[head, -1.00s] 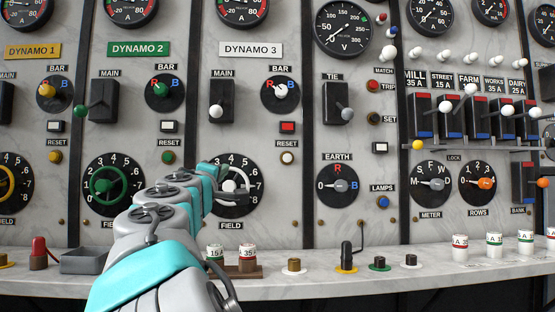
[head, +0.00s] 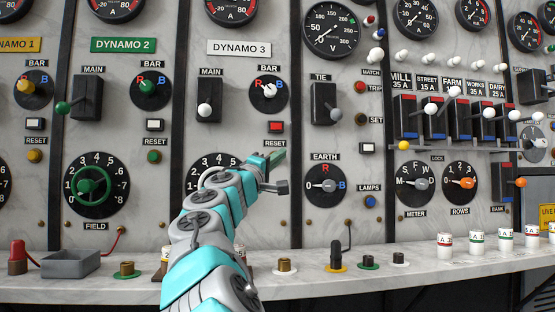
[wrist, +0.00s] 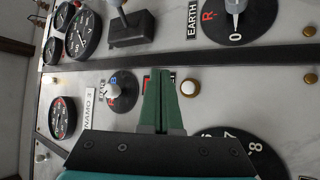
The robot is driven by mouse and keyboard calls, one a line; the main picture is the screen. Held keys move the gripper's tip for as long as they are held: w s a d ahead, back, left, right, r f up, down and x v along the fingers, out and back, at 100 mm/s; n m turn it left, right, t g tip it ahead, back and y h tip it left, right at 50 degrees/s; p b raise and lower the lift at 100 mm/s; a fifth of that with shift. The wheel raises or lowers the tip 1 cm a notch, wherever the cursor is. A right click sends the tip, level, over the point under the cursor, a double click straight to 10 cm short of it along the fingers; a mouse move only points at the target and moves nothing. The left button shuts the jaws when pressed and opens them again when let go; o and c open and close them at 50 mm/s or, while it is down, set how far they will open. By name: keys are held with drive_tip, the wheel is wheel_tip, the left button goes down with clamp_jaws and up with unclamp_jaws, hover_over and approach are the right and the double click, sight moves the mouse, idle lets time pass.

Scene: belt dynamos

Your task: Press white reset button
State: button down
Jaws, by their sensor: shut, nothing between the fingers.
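The white reset button (wrist: 190,88), round with a brown ring, sits on the grey panel just right of my fingertips in the wrist view. In the head view it is hidden behind my gripper (head: 278,156), below the DYNAMO 3 RESET label (head: 275,142). My gripper also shows in the wrist view (wrist: 160,72); its green fingers are together and empty. They point towards the panel. I cannot tell how far the tips are from the surface.
A red lamp (head: 276,127) is above the RESET label. The DYNAMO 3 bar knob (head: 269,92) and main lever (head: 206,105) stick out nearby. My arm partly covers the field dial (head: 200,165). A marble ledge (head: 310,283) with several fuses and terminals runs below.

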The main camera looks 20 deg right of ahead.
drive_tip(key=w+d+p, duration=0.2)
drive_tip(key=w+p, duration=0.3)
drive_tip(key=w, duration=0.3)
drive_tip(key=shift+w+d+p, duration=0.25)
drive_tip(key=shift+p, duration=0.1)
idle(2.1)
drive_tip(key=shift+w+r+p, duration=0.1)
drive_tip(key=shift+w+p, duration=0.2)
drive_tip(key=shift+w, duration=0.05)
drive_tip(key=shift+w+d+p, duration=0.2)
drive_tip(key=shift+w+p, duration=0.15)
drive_tip(key=shift+w, duration=0.2)
idle(0.7)
drive_tip(key=shift+s, duration=0.1)
drive_tip(key=shift+s+a+b, duration=0.25)
drive_tip(key=shift+s+b, duration=0.55)
drive_tip(key=shift+b, duration=0.2)
